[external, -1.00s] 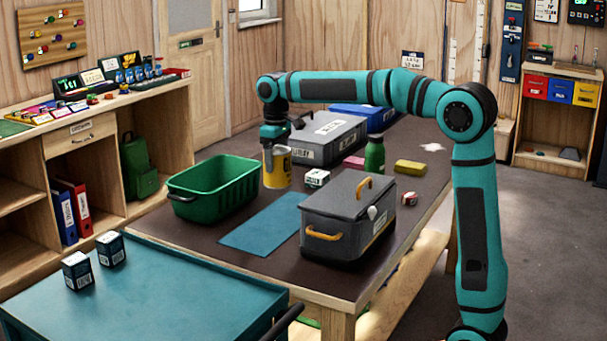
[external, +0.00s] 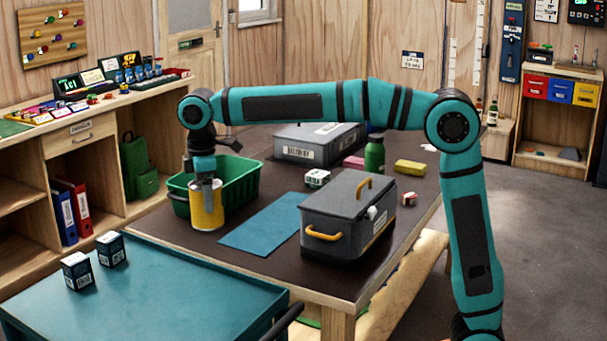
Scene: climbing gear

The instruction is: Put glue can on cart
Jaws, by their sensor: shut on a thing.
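The yellow glue can (external: 206,211) is upright in my gripper (external: 206,186), which is shut on it from above. I cannot tell whether the can is touching the table. The cart (external: 160,290) with a teal top stands at the lower left, in front of the table. Two small dark boxes, one (external: 77,271) nearer and one (external: 110,249) farther, stand on the cart's left part.
The green basket (external: 242,180) is just behind the can. A blue mat (external: 262,225) and a dark toolbox (external: 345,225) with yellow handles lie to the right on the table. The cart's middle and right are bare. A dark handle (external: 280,322) rises at its right edge.

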